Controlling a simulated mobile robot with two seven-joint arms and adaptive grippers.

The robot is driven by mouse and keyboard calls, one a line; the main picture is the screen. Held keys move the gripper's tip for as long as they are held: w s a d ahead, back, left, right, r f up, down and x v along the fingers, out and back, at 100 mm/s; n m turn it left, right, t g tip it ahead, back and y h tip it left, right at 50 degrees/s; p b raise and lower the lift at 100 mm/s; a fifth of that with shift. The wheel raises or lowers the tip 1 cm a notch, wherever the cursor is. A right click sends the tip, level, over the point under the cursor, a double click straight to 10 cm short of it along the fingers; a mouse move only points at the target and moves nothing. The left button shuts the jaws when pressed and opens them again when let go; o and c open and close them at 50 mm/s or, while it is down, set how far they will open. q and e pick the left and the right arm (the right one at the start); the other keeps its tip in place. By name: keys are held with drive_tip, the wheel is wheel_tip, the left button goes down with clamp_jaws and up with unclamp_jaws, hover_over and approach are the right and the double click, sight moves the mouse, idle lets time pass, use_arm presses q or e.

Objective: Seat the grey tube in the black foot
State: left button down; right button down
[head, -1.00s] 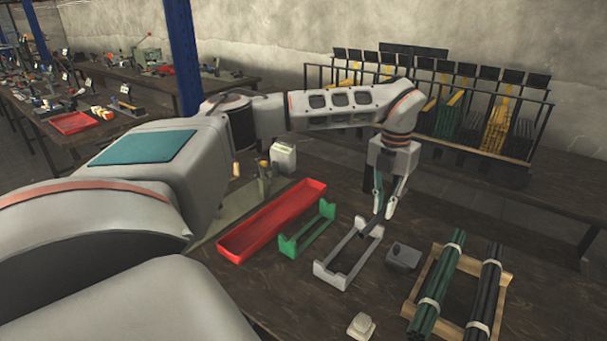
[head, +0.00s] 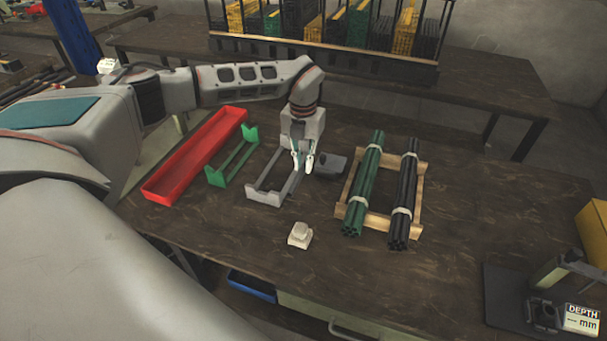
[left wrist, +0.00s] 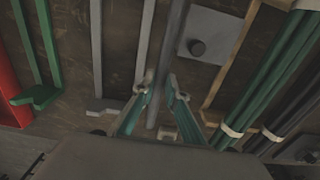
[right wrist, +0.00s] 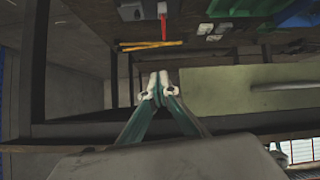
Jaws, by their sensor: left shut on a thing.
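My left gripper (head: 303,165) is over the grey cradle (head: 262,196), pointing down. Its fingers (left wrist: 160,92) are shut on the grey tube (left wrist: 173,50), which runs lengthwise between the fingertips and beside the cradle's rails in the left wrist view. In the head view the tube is hard to separate from the cradle. A dark grey block (head: 328,165), which looks like the black foot, stands just right of the gripper. It also shows in the left wrist view (left wrist: 213,28), with a dark round spot on top. My right gripper (right wrist: 157,88) looks shut and empty, away from these things.
A red tray (head: 190,165) and a green cradle (head: 232,165) lie left of the grey cradle. Green tubes (head: 362,185) and black tubes (head: 404,190) lie on a wooden rack (head: 378,222). A pale block (head: 299,235) stands in front. A depth gauge (head: 580,318) is at right.

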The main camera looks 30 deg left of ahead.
sight(303, 183)
use_arm(q)
drive_tip(key=shift+f, duration=2.25)
drive_tip(key=shift+f, duration=0.2)
drive_tip(key=c, duration=2.3)
unclamp_jaws()
